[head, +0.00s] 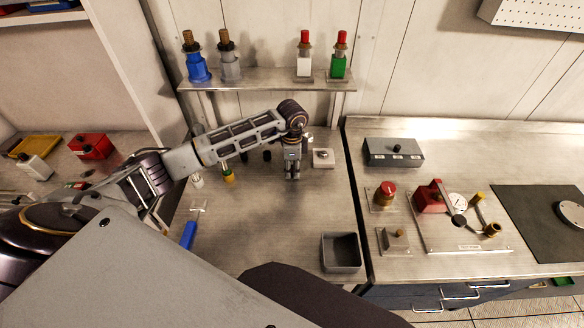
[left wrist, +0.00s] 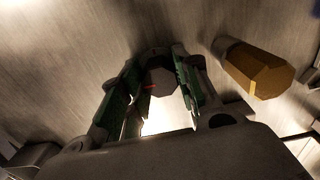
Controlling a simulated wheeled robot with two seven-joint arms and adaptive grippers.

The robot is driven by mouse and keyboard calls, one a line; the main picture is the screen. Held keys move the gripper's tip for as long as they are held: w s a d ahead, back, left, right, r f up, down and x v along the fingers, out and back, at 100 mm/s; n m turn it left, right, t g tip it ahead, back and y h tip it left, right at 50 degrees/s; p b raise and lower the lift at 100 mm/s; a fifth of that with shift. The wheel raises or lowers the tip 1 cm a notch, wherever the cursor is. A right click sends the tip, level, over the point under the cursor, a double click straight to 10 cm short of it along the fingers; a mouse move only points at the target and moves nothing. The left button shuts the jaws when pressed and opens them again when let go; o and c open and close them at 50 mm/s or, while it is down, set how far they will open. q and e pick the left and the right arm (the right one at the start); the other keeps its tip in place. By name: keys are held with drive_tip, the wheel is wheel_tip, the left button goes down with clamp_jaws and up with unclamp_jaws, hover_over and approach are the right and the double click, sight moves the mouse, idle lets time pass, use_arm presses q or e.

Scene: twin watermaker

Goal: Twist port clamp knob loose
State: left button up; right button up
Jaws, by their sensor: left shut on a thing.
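My left gripper (head: 292,174) points down over the middle bench, below the wall shelf. In the left wrist view its two fingers (left wrist: 158,92) stand on either side of a dark, faceted knob (left wrist: 161,82). The gripper is shut on this knob. In the head view the gripper hides the knob, and I cannot tell from its look whether it is the port clamp knob. Two dark knobs (head: 256,156) stand to the left, partly behind my arm. A faceted yellow piece (left wrist: 258,70) lies to the right in the left wrist view. My right gripper is not in view.
A pale block with a dark knob (head: 323,158) sits just right of the gripper. A shelf (head: 265,79) with several capped bottles is behind. A grey open bin (head: 342,252) and blue-handled tool (head: 189,234) are in front. The right bench holds a gauge plate (head: 470,241).

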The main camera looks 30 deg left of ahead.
sight(292, 168)
use_arm(q)
drive_tip(key=shift+r, duration=0.1)
drive_tip(key=o, duration=1)
drive_tip(key=shift+r, duration=0.1)
drive_tip(key=shift+r, duration=5.85)
drive_tip(key=shift+f, duration=0.1)
